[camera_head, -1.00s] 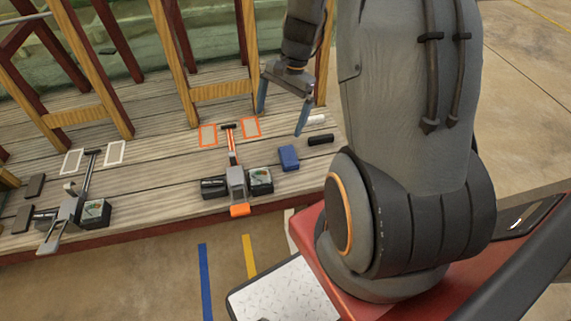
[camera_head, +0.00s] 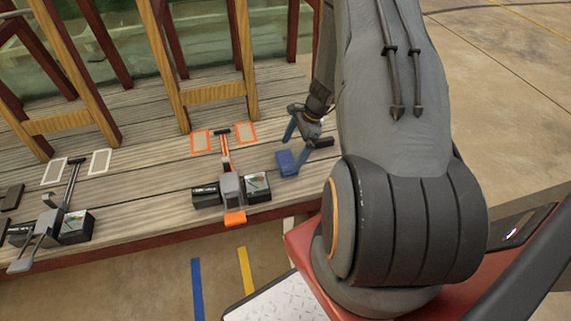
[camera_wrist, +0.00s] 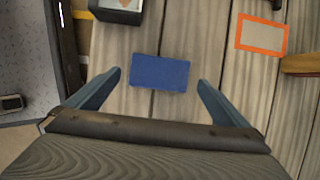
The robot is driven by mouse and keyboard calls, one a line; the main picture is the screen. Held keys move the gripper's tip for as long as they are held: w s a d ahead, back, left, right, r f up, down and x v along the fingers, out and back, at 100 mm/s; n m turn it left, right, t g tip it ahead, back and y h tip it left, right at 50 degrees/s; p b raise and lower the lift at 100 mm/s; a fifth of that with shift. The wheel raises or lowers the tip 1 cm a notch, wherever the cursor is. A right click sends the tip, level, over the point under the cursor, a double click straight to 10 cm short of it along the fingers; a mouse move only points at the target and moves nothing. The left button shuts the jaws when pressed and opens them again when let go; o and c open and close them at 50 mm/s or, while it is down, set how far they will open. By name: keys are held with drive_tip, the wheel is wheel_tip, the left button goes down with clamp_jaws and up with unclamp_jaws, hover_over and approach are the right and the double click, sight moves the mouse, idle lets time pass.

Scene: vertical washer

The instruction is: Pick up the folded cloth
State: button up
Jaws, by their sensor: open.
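The folded cloth (camera_head: 287,162) is a small blue rectangle lying flat on the wooden plank table (camera_head: 150,190), near its right end. In the wrist view the cloth (camera_wrist: 160,72) lies centred ahead of my gripper, between the lines of the two fingers. My gripper (camera_head: 296,150) is open, with its blue fingers pointing down close above the cloth. In the wrist view both fingers (camera_wrist: 158,84) are spread wider than the cloth and nothing is between them in the grip. The head view does not show clearly whether a fingertip touches the cloth.
An orange-and-grey tool (camera_head: 231,185) with black boxes beside it lies left of the cloth. A similar grey tool (camera_head: 50,220) lies farther left. Orange-framed patches (camera_head: 200,141) lie behind. Wooden frames (camera_head: 215,92) stand upright along the back. Bare planks surround the cloth.

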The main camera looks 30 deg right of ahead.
sight(286, 160)
drive_tip(key=x, duration=0.4)
drive_tip(key=shift+a+r+b, duration=0.1)
drive_tip(key=shift+b, duration=0.2)
drive_tip(key=shift+c, duration=0.4)
drive_tip(key=c, duration=1)
drive_tip(key=shift+o, duration=0.2)
wheel_tip(286, 160, up, 10)
drive_tip(key=p, duration=0.2)
